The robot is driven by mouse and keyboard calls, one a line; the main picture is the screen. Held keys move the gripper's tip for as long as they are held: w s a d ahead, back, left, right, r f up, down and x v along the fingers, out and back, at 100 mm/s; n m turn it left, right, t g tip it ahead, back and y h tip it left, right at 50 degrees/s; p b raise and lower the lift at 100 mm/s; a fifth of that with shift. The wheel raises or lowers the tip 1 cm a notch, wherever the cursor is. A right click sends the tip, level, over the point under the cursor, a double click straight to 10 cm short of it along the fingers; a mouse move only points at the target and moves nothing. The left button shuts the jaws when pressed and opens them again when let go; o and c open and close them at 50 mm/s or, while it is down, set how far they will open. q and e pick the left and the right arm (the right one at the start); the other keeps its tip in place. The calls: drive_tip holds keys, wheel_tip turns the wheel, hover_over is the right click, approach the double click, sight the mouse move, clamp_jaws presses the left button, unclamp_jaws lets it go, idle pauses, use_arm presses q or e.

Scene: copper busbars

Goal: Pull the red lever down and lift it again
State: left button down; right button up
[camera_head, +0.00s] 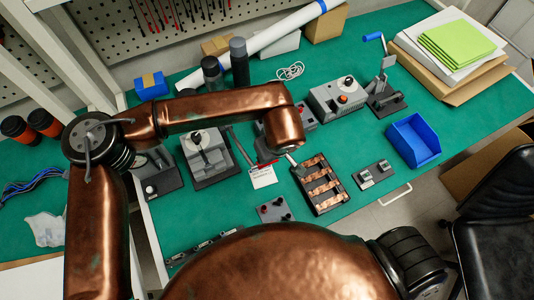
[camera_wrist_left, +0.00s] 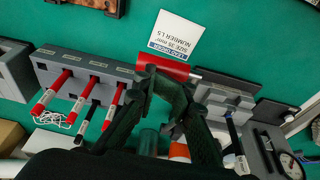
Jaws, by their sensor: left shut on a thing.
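The red lever (camera_wrist_left: 165,66) shows in the left wrist view as a red cylindrical grip with a thin metal rod at its right end. In the head view its red grip (camera_head: 265,163) shows beside the end of my left arm, with a grey bar (camera_head: 240,146) running up and left from it. My left gripper (camera_wrist_left: 171,76) has its dark fingers around the red grip and is shut on it. In the head view my copper arm hides most of this gripper. The grey press fixture (camera_head: 207,158) stands to the left of the lever. My right gripper is not in view.
A white size card (camera_head: 262,176) lies by the lever. A grey block with several red-handled tools (camera_wrist_left: 85,75) stands close to the left gripper. A tray with copper bars (camera_head: 322,184) and a blue bin (camera_head: 413,140) lie to the right.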

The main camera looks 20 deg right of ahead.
use_arm(q)
drive_tip(key=v, duration=1.2)
drive_tip(key=shift+r, duration=0.1)
idle(0.4)
